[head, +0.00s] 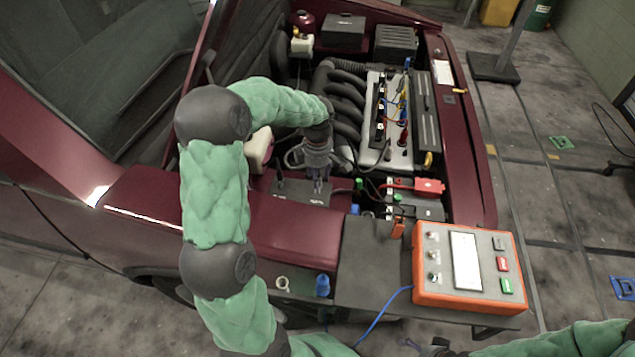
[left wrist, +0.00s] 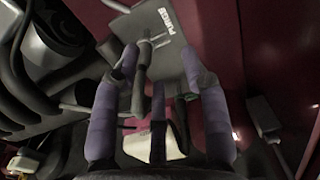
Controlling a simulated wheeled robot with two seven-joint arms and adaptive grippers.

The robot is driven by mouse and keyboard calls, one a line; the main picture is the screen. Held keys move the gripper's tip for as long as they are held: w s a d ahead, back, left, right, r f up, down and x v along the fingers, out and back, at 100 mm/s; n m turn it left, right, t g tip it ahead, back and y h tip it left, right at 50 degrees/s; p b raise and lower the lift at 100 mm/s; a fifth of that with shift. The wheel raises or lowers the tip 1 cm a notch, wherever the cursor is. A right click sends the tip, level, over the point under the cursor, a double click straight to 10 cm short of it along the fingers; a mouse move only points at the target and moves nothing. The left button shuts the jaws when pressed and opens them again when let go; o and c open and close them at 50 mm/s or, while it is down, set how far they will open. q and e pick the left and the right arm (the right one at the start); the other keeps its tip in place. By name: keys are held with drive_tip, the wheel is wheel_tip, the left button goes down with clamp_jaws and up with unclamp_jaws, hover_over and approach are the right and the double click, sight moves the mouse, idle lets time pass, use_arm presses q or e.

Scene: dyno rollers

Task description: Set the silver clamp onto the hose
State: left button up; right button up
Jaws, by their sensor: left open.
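My left gripper (head: 318,185) reaches down into the engine bay, above a dark box. In the left wrist view its purple padded fingers (left wrist: 160,62) are spread, with no object clearly held between them. A grey hose or stub with a crosspiece (left wrist: 147,48) lies between the fingers, in front of a dark box marked PURGE (left wrist: 172,28); I cannot tell whether they touch. A small pale ring (head: 282,284), possibly the silver clamp, lies on the car's front edge. My right arm comes in at lower right; its gripper is dark and only partly visible at the bottom edge.
An orange control box (head: 465,298) stands on a dark shelf at the front, beside a blue capped item (head: 322,285). The engine (head: 395,120) with coloured leads fills the bay to the right of my left gripper. Red bodywork (head: 250,220) borders it.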

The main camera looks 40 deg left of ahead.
use_arm(q)
wheel_tip(320, 180, up, 7)
idle(0.3)
idle(0.5)
